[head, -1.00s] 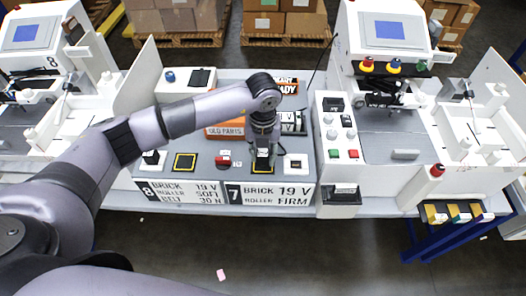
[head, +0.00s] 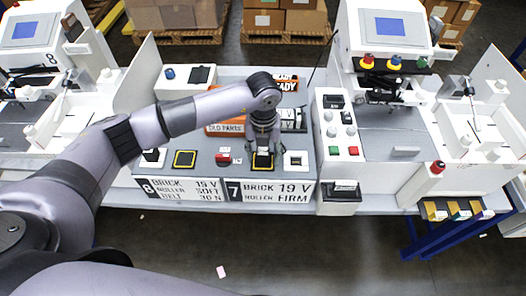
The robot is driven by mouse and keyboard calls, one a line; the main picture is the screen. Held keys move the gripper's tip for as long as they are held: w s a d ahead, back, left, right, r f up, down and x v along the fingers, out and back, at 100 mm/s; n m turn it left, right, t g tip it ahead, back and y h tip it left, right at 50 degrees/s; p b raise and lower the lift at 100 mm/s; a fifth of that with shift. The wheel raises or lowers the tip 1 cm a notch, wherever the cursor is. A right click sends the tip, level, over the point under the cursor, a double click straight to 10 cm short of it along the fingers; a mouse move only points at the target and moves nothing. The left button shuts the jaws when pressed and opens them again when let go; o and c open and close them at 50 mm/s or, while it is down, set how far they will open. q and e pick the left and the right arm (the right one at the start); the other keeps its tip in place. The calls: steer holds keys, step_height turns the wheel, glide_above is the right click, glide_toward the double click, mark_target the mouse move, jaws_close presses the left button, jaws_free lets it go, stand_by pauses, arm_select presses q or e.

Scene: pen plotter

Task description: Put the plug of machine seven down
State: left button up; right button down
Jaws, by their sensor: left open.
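My left gripper (head: 264,148) is open and points down over the yellow-edged black pad (head: 263,168) above the "7 BRICK ROLLER FIRM" label. A small dark shape between and below its fingers, which looks like the plug of machine seven (head: 263,159), is at the pad. The gripper partly hides it, and I cannot tell whether the fingers still touch it. The white socket (head: 296,160) just right of the pad shows no plug in it. My right gripper is not in view.
Left of the gripper are a red switch (head: 223,159), a bare yellow-edged pad (head: 185,159) and a white socket with a black plug (head: 152,157). An orange "OLD PARTS" box (head: 225,126) stands behind. The control panel (head: 337,130) rises at the right.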

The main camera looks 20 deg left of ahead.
mark_target(263, 151)
arm_select(q)
steer(key=shift+r, duration=0.2)
steer(key=shift+w+r, duration=0.1)
steer(key=shift+r, duration=0.2)
step_height(263, 151, up, 11)
steer(key=b, duration=0.3)
steer(key=shift+r, duration=0.15)
